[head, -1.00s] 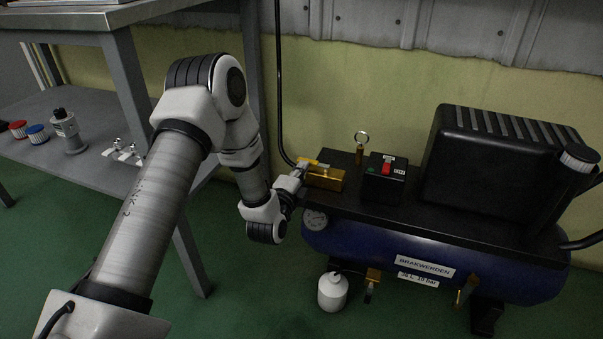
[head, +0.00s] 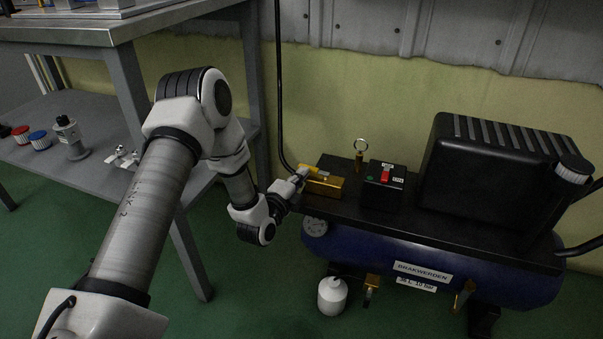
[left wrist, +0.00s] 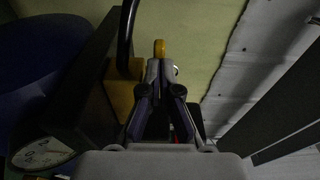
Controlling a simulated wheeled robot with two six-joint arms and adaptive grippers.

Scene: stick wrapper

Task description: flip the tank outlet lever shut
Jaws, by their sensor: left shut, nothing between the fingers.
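The brass outlet block (head: 325,184) sits on the left end of the compressor's black top plate. The small yellow lever (head: 309,169) shows at the block's upper left, partly hidden by my gripper. My left gripper (head: 300,175) is shut and empty, right beside the lever and block. In the left wrist view its closed fingertips (left wrist: 160,70) point at the yellow lever end (left wrist: 159,47), which shows just beyond them; I cannot tell whether they touch. The brass block (left wrist: 122,88) is left of the fingers there. My right gripper is not in view.
A black hose (head: 279,90) runs down the wall to the block. A black switch box (head: 383,186) with a red switch and a ring-topped brass valve (head: 360,155) stand right of it. The blue tank (head: 380,245) is below. A grey bench (head: 110,90) stands at left.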

